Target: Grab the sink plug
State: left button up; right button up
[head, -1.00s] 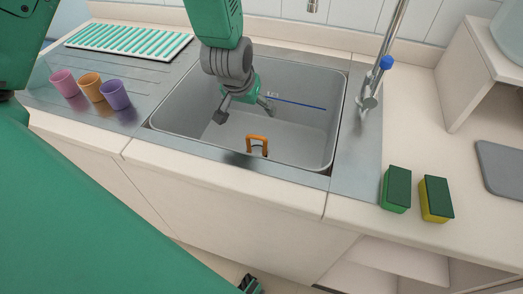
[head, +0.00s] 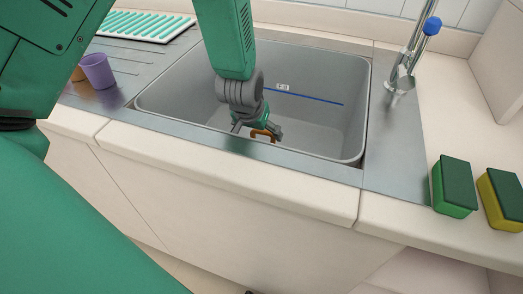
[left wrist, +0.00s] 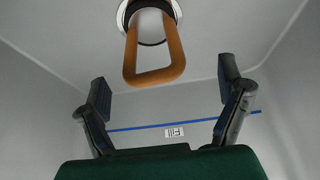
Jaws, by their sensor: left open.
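The sink plug (head: 262,134) has an orange loop handle and sits low in the grey sink basin, partly hidden behind my left gripper in the head view. In the left wrist view the orange handle (left wrist: 172,72) stands ahead of the fingers, over a round metal drain. My left gripper (head: 257,130) is down inside the basin, close to the handle. In the left wrist view its two fingers (left wrist: 168,85) are wide apart, with nothing between them; the handle is beyond the tips. My right gripper is not in view.
The sink (head: 357,120) has steep walls around my left gripper. A faucet (head: 402,72) with a blue knob stands to its right. A purple cup (head: 97,71) stands on the left.

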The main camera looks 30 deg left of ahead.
aim_at(262, 134)
pick_arm(q)
jog(key=x, duration=0.2)
jog(key=b+x, duration=0.1)
jog(key=shift+w+d+f, duration=0.25)
jog(key=shift+d+f, duration=0.1)
jog(key=shift+w+d, duration=0.1)
jog(key=shift+d, duration=0.3)
jog(key=shift+a+f, duration=0.1)
jog(key=shift+a, duration=0.5)
jog(key=c, duration=1.4)
jog(key=shift+d, duration=0.1)
